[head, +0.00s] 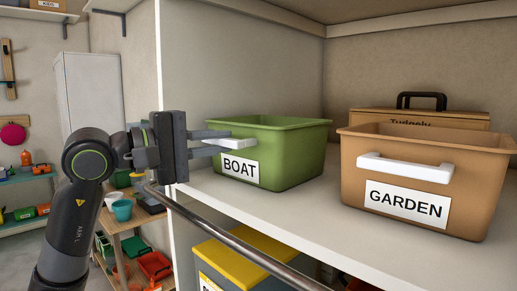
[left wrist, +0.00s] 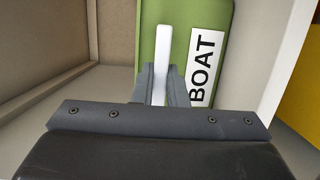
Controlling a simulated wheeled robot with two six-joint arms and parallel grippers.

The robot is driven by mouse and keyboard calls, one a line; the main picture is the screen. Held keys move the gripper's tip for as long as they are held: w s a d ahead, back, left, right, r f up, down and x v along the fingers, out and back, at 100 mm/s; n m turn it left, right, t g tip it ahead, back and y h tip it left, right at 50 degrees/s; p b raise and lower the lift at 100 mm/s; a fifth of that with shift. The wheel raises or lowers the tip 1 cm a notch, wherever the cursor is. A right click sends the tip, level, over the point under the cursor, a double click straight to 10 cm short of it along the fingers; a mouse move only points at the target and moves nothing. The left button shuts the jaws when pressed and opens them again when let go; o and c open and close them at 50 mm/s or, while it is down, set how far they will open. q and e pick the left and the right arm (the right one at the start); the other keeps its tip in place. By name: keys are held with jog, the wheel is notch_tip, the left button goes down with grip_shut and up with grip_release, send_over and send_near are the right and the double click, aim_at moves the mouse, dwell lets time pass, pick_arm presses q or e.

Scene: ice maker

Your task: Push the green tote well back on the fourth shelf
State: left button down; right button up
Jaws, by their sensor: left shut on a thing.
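The green tote (head: 290,150), labelled BOAT, stands upright on a white shelf (head: 340,225), close to the white left side panel. It also shows in the left wrist view (left wrist: 218,20). My left gripper (head: 222,142) reaches in from the left and its two fingers are shut on the tote's white front handle (head: 238,145). The handle also shows between the fingers in the left wrist view (left wrist: 161,60). The tote's far side is hidden. My right gripper is not in view.
An orange-brown tote (head: 425,165) labelled GARDEN stands to the right, with a gap between it and the green one. A wooden case (head: 420,115) with a black handle is behind it. A metal rail (head: 230,240) runs along the shelf front. A yellow-lidded box (head: 235,262) sits below.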

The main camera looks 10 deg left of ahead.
pick_arm(q)
jog(key=shift+r, duration=0.2)
dwell(0.3)
jog(key=shift+r+p, duration=0.3)
jog(key=shift+r, duration=0.25)
